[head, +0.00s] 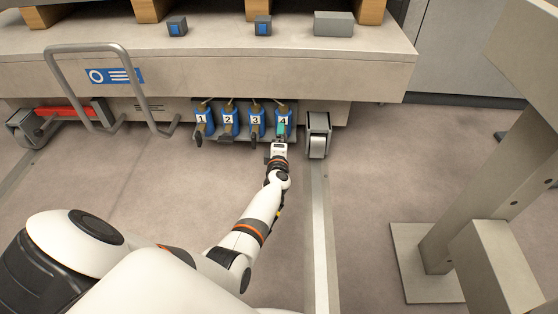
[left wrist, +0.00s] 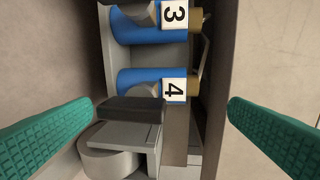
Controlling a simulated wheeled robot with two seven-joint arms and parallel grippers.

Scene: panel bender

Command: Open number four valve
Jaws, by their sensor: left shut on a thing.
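The number four valve (head: 284,116), with a blue body and a white label, is the rightmost in a row under the machine's front edge. My left gripper (head: 281,133) is at this valve and shut on its handle. In the left wrist view, the valve (left wrist: 140,82) lies ahead with its dark handle (left wrist: 133,109) between the green fingers of my left gripper (left wrist: 160,104). That view does not clearly show where the pads touch. My right gripper is not in view.
Valves one (head: 203,120), two (head: 229,121) and three (head: 255,121) stand to the left; number three (left wrist: 140,25) also shows in the wrist view. A metal rail loop (head: 88,48) stands at the left.

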